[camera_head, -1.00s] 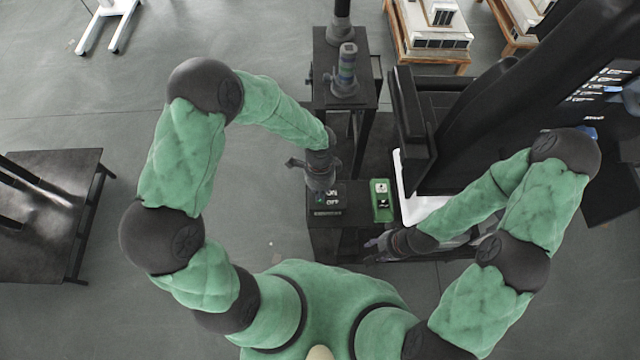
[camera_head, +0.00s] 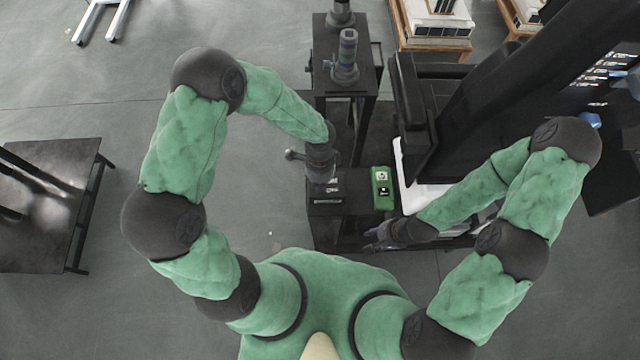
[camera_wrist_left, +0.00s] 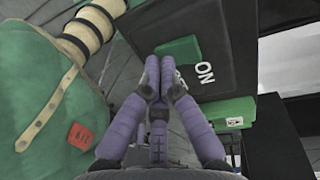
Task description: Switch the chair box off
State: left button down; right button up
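A black box (camera_head: 325,189) with white lettering stands on the dark stand, under my left gripper (camera_head: 322,176) in the head view. The gripper hides most of its top. In the left wrist view the black box (camera_wrist_left: 235,62) shows the word ON and a green block (camera_wrist_left: 178,50) on its face. My left gripper (camera_wrist_left: 160,72) has its fingers together, tips at the box's edge beside the green block; I cannot tell whether they touch it. No OFF label is readable now. My right gripper (camera_head: 378,236) is low beside the stand's front; its fingers are too small to read.
A green box (camera_head: 382,188) with black-and-white panels sits right of the black box. A large black chair-like structure (camera_head: 415,115) stands further right. A taller black stand (camera_head: 345,75) is behind. A dark table (camera_head: 50,210) is at left, with open floor between.

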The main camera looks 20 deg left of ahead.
pick_arm(q)
jog(key=shift+f, duration=0.15)
jog(key=shift+w+a+r, duration=0.15)
jog(key=shift+w+r, duration=0.05)
jog(key=shift+w, duration=0.3)
jog(key=shift+w+a, duration=0.15)
jog(key=shift+w, duration=0.2)
jog(key=shift+s+r+p, duration=0.15)
jog(key=shift+p, duration=0.15)
jog(key=shift+r, duration=0.2)
jog(key=r+p, duration=0.3)
jog(key=shift+w+r, duration=0.15)
jog(key=shift+w, duration=0.15)
notch_tip(320, 180, up, 10)
jog(key=w, duration=0.1)
jog(key=shift+w+a+p, duration=0.2)
jog(key=shift+w+p, duration=0.1)
jog(key=shift+p, duration=0.1)
